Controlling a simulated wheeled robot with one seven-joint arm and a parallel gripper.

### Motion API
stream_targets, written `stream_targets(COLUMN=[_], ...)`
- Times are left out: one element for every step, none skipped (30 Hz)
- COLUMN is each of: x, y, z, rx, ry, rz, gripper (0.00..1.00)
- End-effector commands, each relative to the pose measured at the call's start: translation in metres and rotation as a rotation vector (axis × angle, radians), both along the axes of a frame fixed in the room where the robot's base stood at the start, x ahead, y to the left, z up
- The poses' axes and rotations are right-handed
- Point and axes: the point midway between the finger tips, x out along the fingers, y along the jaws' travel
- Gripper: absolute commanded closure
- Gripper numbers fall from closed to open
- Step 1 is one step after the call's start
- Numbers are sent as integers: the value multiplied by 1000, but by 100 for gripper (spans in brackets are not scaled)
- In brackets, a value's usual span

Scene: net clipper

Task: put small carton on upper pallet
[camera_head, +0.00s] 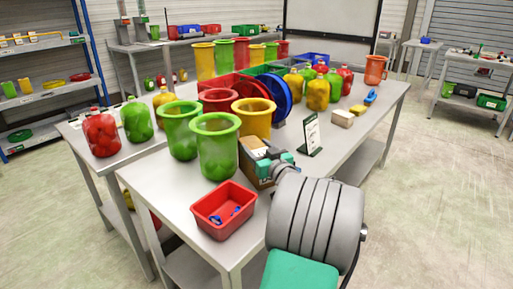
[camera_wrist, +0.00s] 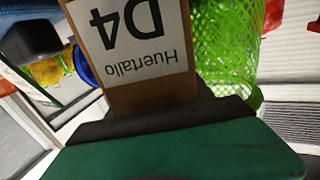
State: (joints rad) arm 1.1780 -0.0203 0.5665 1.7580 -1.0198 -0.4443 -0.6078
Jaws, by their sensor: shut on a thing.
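A small brown carton (camera_wrist: 152,98) with a white label reading "Huertallo D4" stands against my gripper (camera_wrist: 165,122) in the wrist view. The label is upside down in that view. My gripper is shut on the carton. I cannot tell whether the carton touches the table. I cannot make out a pallet in either view.
Green mesh baskets (camera_head: 218,150) stand close left of the carton. A red bin (camera_head: 223,210) with blue bits sits at the near edge. A sign stand (camera_head: 311,135) is to the right. Several filled jars and tubs crowd the table (camera_head: 345,150). Floor to the right is clear.

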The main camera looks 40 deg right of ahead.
Motion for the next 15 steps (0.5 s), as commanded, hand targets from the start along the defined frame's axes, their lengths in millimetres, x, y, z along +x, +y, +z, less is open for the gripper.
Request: stream_targets(x=[0,0,0,0,0,0,0,0,0,0,0,0,0,0,-3], y=[0,0,0,0,0,0,0,0,0,0,0,0,0,0,0], z=[3,-2,-1,-1,-1,-1,-1,-1,-1,-1,-1,-1,1,2,2], rx=[-7,0,0,0,0,0,0,0,0,0,0,0,0,0,1], ry=[-7,0,0,0,0,0,0,0,0,0,0,0,0,0,1], rz=[0,0,0,0,0,0,0,0,0,0,0,0,0,0,-1], gripper=[100,39,36,34,31,31,31,31,31,31,31,31,31,31,31])
